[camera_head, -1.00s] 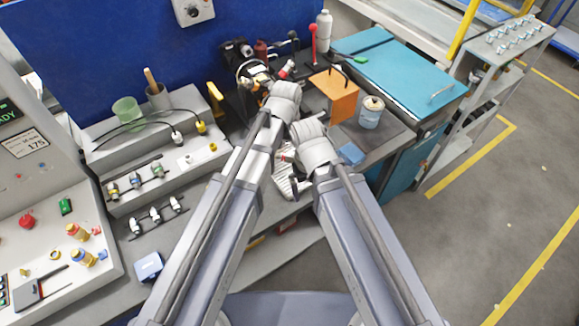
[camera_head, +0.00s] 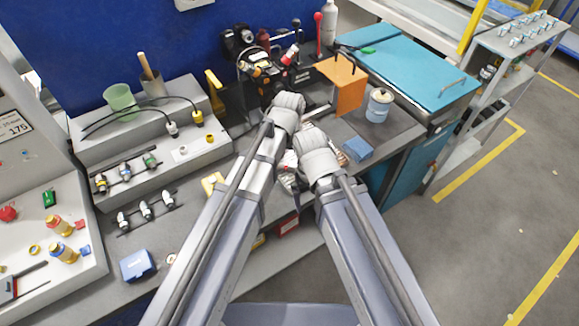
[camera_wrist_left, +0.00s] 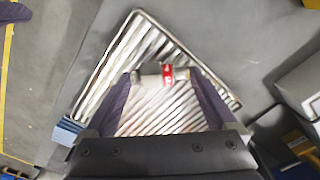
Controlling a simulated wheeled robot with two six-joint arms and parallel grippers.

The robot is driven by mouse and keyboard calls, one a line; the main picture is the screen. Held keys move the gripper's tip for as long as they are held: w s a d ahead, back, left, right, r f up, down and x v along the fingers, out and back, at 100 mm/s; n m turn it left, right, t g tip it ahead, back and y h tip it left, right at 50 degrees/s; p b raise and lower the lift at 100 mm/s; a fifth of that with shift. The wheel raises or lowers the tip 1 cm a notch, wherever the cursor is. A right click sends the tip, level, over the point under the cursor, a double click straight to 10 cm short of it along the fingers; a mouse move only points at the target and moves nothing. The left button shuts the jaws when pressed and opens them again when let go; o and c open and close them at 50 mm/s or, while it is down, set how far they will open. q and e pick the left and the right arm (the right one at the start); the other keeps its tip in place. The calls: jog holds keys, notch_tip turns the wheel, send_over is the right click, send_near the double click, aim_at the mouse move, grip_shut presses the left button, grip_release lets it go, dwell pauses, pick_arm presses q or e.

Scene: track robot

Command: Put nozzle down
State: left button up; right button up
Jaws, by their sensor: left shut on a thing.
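My left gripper (camera_wrist_left: 166,76) is shut on a small silver nozzle (camera_wrist_left: 150,74) with a red band. The nozzle lies crosswise between the two dark fingertips. Behind it in the left wrist view is a ribbed metallic tray (camera_wrist_left: 101,82); I cannot tell whether the nozzle touches it. In the head view my left gripper (camera_head: 289,172) is low in the middle, between the two forearms, and largely covered by my wrists. My right wrist is just to its right, and the right gripper's fingers are hidden behind it.
An orange bracket (camera_head: 348,90), a lidded pot (camera_head: 378,106) and a blue block (camera_head: 357,148) stand right of my wrists. Black equipment (camera_head: 262,75) is behind them. Stepped grey racks (camera_head: 185,150) with fittings are at the left. A blue box (camera_head: 138,264) lies at the front left.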

aim_at(289, 164)
pick_arm(q)
jog(key=shift+r, duration=0.1)
jog(key=shift+f, duration=0.25)
jog(key=o, duration=1.3)
jog(key=shift+c, duration=0.2)
jog(key=shift+r, duration=0.1)
notch_tip(289, 164, up, 12)
jog(key=p, duration=1.2)
jog(key=shift+r, duration=0.15)
